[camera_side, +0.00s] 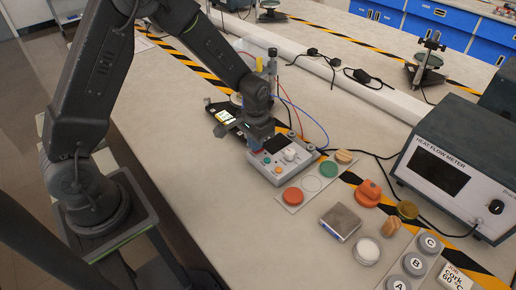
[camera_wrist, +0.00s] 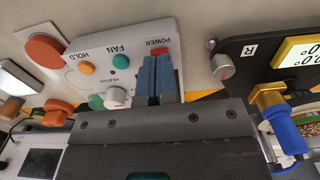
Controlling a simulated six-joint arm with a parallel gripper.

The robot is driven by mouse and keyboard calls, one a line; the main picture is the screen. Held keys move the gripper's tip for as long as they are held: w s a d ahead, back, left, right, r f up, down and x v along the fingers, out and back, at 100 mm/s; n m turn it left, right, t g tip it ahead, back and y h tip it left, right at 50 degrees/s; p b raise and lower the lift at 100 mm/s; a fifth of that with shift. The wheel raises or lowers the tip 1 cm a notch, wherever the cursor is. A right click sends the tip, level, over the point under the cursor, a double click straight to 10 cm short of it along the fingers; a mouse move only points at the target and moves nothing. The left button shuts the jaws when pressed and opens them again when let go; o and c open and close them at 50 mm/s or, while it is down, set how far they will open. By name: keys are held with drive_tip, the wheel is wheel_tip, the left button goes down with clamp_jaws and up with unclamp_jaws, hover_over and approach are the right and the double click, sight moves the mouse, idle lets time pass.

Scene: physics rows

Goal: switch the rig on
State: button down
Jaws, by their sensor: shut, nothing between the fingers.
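The rig's control box is a pale grey unit (camera_side: 290,165) with a dark display, a white knob and small buttons on top. In the wrist view its panel (camera_wrist: 95,52) shows the words POWER, FAN and HOLD. A red switch (camera_wrist: 159,51) sits by POWER, partly hidden by my fingers. A green button (camera_wrist: 121,61) is by FAN and an orange button (camera_wrist: 86,69) by HOLD. The white knob (camera_wrist: 117,97) is beside my fingers. My gripper (camera_wrist: 156,60) is shut and empty, its tips at the red switch. I cannot tell whether they touch it or its position.
A heat flow meter (camera_side: 455,165) stands at the right. In front of the box are an orange disc (camera_side: 292,196), a green disc (camera_side: 328,168), a small scale (camera_side: 340,221) and lettered weights (camera_side: 414,264). Red and blue wires run behind the box. A black instrument (camera_side: 223,112) lies to its left.

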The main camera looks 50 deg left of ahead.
drive_tip(key=shift+f, duration=0.55)
drive_tip(key=shift+r, duration=3.55)
drive_tip(key=s+d+r+t, duration=0.1)
drive_tip(key=s+r, duration=0.3)
drive_tip(key=r, duration=0.3)
drive_tip(key=s+r+t, duration=0.2)
drive_tip(key=s+r, duration=0.3)
drive_tip(key=r, duration=0.1)
drive_tip(key=s+r+t, duration=0.2)
drive_tip(key=s+r, duration=0.3)
drive_tip(key=s, duration=0.6)
drive_tip(key=shift+s+d+t, duration=0.3)
drive_tip(key=shift+d, duration=0.05)
drive_tip(key=c, duration=1.8)
unclamp_jaws()
